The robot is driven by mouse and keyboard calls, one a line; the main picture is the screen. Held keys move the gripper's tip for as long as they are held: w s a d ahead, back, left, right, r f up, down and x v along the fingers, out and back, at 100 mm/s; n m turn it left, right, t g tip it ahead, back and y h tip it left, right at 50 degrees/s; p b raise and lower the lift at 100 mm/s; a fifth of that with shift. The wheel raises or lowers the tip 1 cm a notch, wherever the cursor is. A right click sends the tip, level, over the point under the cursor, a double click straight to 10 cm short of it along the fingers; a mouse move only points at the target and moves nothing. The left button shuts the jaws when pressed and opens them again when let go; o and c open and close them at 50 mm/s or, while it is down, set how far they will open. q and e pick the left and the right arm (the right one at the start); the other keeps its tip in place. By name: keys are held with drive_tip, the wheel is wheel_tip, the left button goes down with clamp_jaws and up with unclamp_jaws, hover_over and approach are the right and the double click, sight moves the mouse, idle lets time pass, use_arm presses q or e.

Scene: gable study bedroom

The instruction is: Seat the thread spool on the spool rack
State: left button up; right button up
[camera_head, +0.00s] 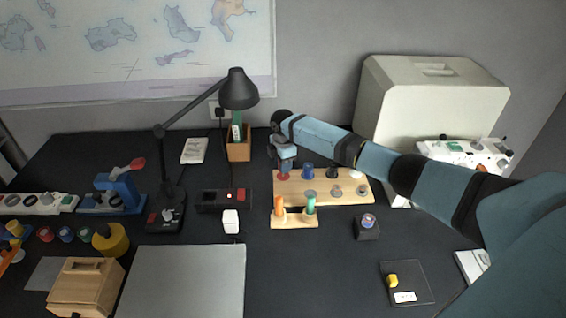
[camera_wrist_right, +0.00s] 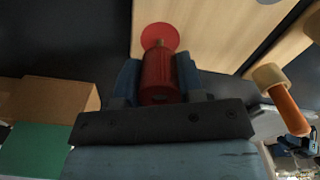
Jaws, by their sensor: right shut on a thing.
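My right gripper (camera_head: 284,164) is at the back left corner of the wooden spool rack (camera_head: 325,199). It is shut on a red thread spool (camera_wrist_right: 157,78), which also shows in the head view (camera_head: 284,174). In the right wrist view, a red disc (camera_wrist_right: 159,34) lies beyond the spool, near the rack's edge, with a short brown peg end (camera_wrist_right: 155,43) between them. I cannot tell whether the spool is around that peg or just above it. A blue spool (camera_head: 307,169) and a black one (camera_head: 331,171) stand farther right on the rack. My left gripper is not in view.
A small wooden stand (camera_head: 295,222) with orange and green handles is in front of the rack. A wooden box (camera_head: 239,153) stands behind left. A desk lamp (camera_head: 238,91) reaches over nearby. A dark block (camera_head: 367,232) sits front right. Black desk between is clear.

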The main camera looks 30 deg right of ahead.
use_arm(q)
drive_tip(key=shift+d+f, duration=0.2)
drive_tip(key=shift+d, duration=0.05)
use_arm(e)
drive_tip(key=shift+f, duration=0.55)
use_arm(q)
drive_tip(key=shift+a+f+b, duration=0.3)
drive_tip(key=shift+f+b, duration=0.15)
drive_tip(key=shift+b, duration=0.15)
use_arm(e)
drive_tip(key=shift+f, duration=0.75)
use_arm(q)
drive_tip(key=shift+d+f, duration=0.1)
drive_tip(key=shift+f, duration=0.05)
use_arm(e)
drive_tip(key=shift+f, duration=0.45)
drive_tip(key=o, duration=1)
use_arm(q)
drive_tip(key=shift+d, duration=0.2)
use_arm(e)
drive_tip(key=shift+r, duration=0.1)
use_arm(q)
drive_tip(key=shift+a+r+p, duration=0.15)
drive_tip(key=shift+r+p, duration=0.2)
drive_tip(key=shift+p, duration=0.15)
use_arm(e)
wheel_tip(320, 180, up, 14)
